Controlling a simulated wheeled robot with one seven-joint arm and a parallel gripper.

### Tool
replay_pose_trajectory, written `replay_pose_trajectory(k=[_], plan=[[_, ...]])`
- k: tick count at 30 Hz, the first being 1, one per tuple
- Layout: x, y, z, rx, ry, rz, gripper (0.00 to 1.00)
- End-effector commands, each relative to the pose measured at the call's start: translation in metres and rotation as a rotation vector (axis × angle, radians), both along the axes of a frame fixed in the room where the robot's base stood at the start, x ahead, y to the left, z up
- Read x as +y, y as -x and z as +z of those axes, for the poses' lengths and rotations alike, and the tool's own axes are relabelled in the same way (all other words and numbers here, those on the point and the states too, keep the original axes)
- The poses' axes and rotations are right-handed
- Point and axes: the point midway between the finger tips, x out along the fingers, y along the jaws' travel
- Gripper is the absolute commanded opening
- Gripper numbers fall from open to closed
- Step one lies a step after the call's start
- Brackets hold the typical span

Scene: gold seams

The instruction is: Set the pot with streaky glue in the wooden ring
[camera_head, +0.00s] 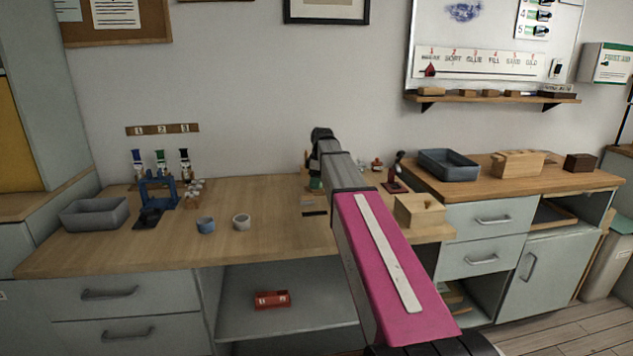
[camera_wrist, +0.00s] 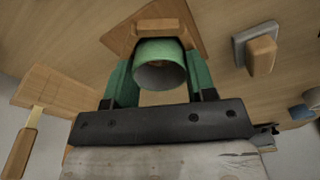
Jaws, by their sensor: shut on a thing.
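My gripper (camera_wrist: 160,88) has green fingers and is shut on a small green pot (camera_wrist: 160,72), seen in the wrist view with its open mouth towards the camera. I cannot make out glue streaks on it. Just beyond the pot is a brown wooden piece (camera_wrist: 153,25) on a wooden base (camera_wrist: 188,18), which looks like the wooden ring; the pot hides part of it. I cannot tell whether the pot touches it. In the head view my arm hides most of the gripper, and the pot is not clear. A blue pot (camera_head: 206,226) and a pale pot (camera_head: 241,222) stand apart on the bench.
A grey plate with a wooden block (camera_wrist: 262,54) and a wooden board (camera_wrist: 58,92) flank the gripper in the wrist view. In the head view, a grey bin (camera_head: 95,213), blue stand (camera_head: 158,190) and wooden box (camera_head: 420,211) stand on the bench (camera_head: 270,250). The bench's front middle is clear.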

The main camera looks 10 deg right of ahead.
Motion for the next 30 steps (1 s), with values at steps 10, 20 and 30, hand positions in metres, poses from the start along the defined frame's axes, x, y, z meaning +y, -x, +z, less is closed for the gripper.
replay_pose_trajectory(k=[10,20,30], plan=[[0.0000,0.0000,0.0002,0.000,0.000,0.000,0.70],[0.0000,0.0000,0.0002,0.000,0.000,0.000,0.81],[-0.0005,-0.0001,0.0041,-0.001,0.000,0.000,0.81]])
